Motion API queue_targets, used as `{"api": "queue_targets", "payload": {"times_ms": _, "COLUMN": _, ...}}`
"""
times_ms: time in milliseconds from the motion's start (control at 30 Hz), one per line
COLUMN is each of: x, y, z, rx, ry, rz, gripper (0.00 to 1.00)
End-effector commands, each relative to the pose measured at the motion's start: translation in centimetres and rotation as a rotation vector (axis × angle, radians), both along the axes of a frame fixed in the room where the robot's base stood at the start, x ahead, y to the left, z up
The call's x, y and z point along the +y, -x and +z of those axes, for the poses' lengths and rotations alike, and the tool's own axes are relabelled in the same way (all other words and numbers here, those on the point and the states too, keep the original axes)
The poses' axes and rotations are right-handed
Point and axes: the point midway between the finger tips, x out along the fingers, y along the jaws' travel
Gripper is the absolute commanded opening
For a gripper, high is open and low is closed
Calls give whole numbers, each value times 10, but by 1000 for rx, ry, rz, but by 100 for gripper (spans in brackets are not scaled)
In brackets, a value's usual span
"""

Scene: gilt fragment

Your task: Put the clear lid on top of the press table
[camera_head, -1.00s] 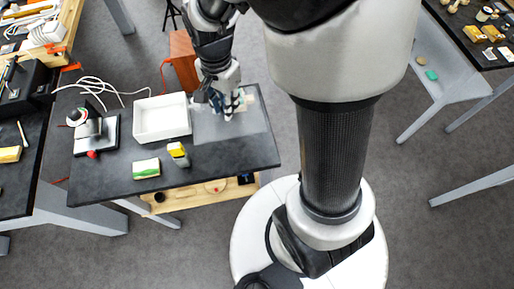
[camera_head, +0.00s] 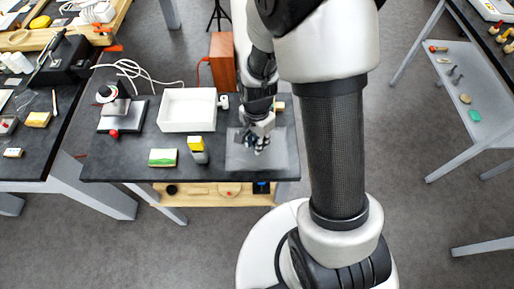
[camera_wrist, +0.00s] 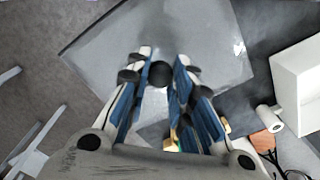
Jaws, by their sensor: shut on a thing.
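The clear lid (camera_head: 246,162) is a square see-through sheet over the right end of the dark press table (camera_head: 128,165). It also shows in the wrist view (camera_wrist: 215,50), with a round black knob (camera_wrist: 160,74) between my fingers. My gripper (camera_head: 260,148) is shut on that knob, pointing down. In the wrist view, part of the lid lies over bare floor, past the table edge. I cannot tell whether the lid touches the table top.
A white bin (camera_head: 187,110) stands just left of the lid and also shows in the wrist view (camera_wrist: 298,82). A yellow-topped grey item (camera_head: 198,150), a green-white block (camera_head: 163,157) and a small press (camera_head: 117,105) stand further left. A wooden box (camera_head: 222,62) is behind the table.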

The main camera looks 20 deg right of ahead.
Motion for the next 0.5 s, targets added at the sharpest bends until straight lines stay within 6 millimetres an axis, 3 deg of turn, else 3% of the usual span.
{"api": "queue_targets", "payload": {"times_ms": 267, "x": 0, "y": 1, "z": -40, "rx": 4, "ry": 0, "rz": 0, "gripper": 0}}
{"api": "queue_targets", "payload": {"times_ms": 500, "x": 0, "y": 0, "z": -40, "rx": 1, "ry": 0, "rz": 0, "gripper": 0}}
